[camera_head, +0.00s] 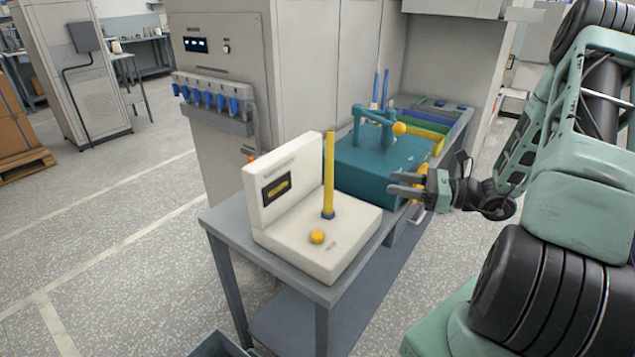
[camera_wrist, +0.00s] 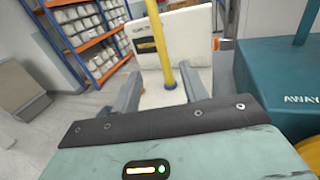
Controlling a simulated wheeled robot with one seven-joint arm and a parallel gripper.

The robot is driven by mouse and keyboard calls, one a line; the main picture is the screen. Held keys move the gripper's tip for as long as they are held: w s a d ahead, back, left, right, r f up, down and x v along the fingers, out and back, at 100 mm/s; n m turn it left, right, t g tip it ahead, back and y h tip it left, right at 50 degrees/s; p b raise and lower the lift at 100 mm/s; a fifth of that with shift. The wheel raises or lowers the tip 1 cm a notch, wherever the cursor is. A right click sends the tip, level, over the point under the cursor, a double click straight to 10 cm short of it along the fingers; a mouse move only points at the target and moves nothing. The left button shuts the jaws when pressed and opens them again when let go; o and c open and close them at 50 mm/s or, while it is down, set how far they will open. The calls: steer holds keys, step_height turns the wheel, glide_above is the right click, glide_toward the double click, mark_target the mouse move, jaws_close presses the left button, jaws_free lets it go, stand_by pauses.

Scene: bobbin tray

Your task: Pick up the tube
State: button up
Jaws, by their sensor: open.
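A yellow tube (camera_head: 329,172) stands upright in a blue collar on the base of a cream-coloured device (camera_head: 290,240) at the near end of the grey bench. My gripper (camera_head: 396,184) is open and empty, to the right of the tube and apart from it, in front of the teal machine. In the wrist view the tube (camera_wrist: 160,40) rises ahead, between the directions of the two fingers (camera_wrist: 160,95), with the cream device (camera_wrist: 195,75) behind and below it.
The teal machine (camera_head: 365,170) with a yellow-knobbed lever stands just behind, and its side fills the right of the wrist view (camera_wrist: 275,80). A yellow button (camera_head: 317,237) sits in front of the tube. Coloured trays (camera_head: 430,115) lie at the bench's far end. A grey cabinet (camera_head: 225,60) stands left.

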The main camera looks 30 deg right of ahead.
mark_target(329, 172)
steer(key=p+x, duration=0.5)
steer(key=x, duration=1.2)
jaws_close()
